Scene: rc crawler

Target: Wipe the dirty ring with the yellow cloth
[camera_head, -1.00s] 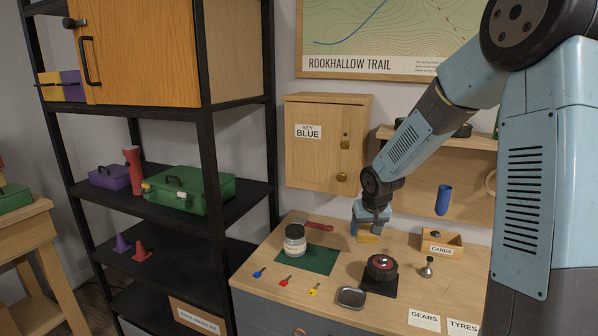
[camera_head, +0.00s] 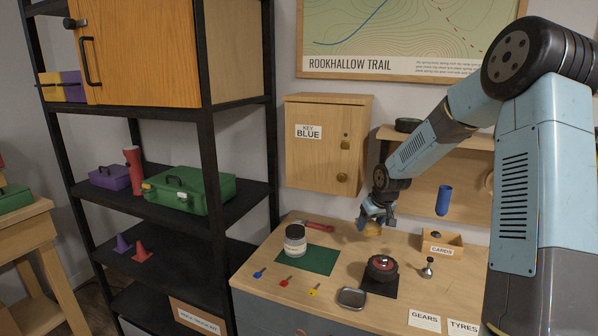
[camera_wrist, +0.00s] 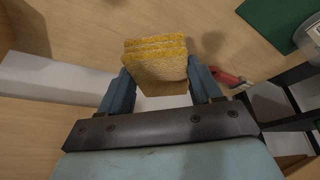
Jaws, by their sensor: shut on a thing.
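My gripper (camera_head: 376,213) is over the back of the wooden bench, below the key cabinet. It is shut on the folded yellow cloth (camera_head: 373,229). In the wrist view the cloth (camera_wrist: 155,66) stands out between the two blue fingers of my gripper (camera_wrist: 158,80), its layered edge facing the wood. The cloth looks a little above the bench top. I cannot clearly make out a dirty ring.
A jar (camera_head: 295,240) stands on a green mat (camera_head: 322,262), with a red-handled tool (camera_head: 318,227) behind it. A cards tray (camera_head: 441,246) is to the right. Several coloured keys (camera_head: 285,281), a metal tin (camera_head: 352,298) and a small metal knob (camera_head: 428,267) lie nearer the front.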

